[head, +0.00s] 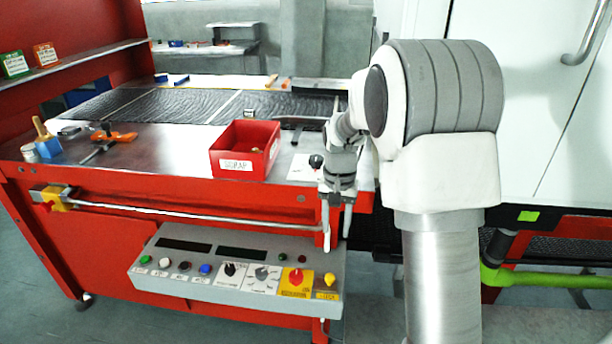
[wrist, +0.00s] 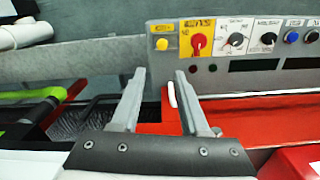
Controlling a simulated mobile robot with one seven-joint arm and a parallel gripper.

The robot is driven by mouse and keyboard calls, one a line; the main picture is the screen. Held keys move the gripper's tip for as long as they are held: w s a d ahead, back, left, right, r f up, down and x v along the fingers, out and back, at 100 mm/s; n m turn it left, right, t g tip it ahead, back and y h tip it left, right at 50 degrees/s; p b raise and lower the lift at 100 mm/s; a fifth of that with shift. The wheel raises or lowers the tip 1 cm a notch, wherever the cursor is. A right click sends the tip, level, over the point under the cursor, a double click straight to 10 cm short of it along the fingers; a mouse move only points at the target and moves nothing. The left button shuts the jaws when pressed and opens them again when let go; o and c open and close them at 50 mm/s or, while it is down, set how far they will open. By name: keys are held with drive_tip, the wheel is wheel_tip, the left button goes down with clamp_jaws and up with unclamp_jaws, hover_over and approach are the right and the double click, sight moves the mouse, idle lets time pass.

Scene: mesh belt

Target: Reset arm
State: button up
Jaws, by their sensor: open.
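My gripper (head: 336,240) hangs fingers-down at the front right edge of the red workbench (head: 150,150) in the head view. It is just above and beside the right end of the grey control panel (head: 235,270). In the wrist view my gripper (wrist: 160,76) shows two separate fingers with nothing between them. The panel (wrist: 280,65) lies beyond the fingertips, with a red knob on a yellow plate (wrist: 197,38) close by. I cannot tell whether a finger touches the bench edge.
A red scrap bin (head: 245,150) stands on the bench left of my gripper. An orange clamp tool (head: 115,136) and a blue block (head: 49,149) lie at the left. A rail (head: 190,214) runs along the front. A white cabinet (head: 560,120) and green bar (head: 540,278) are at right.

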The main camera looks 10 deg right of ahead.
drive_tip(key=s+a+r+n+t+p, duration=0.3)
drive_tip(key=s+r+n+t+p, duration=0.2)
drive_tip(key=s+r, duration=1.8)
drive_tip(key=s+p, duration=0.3)
drive_tip(key=shift+a+r+t, duration=0.2)
drive_tip(key=shift+t, duration=0.1)
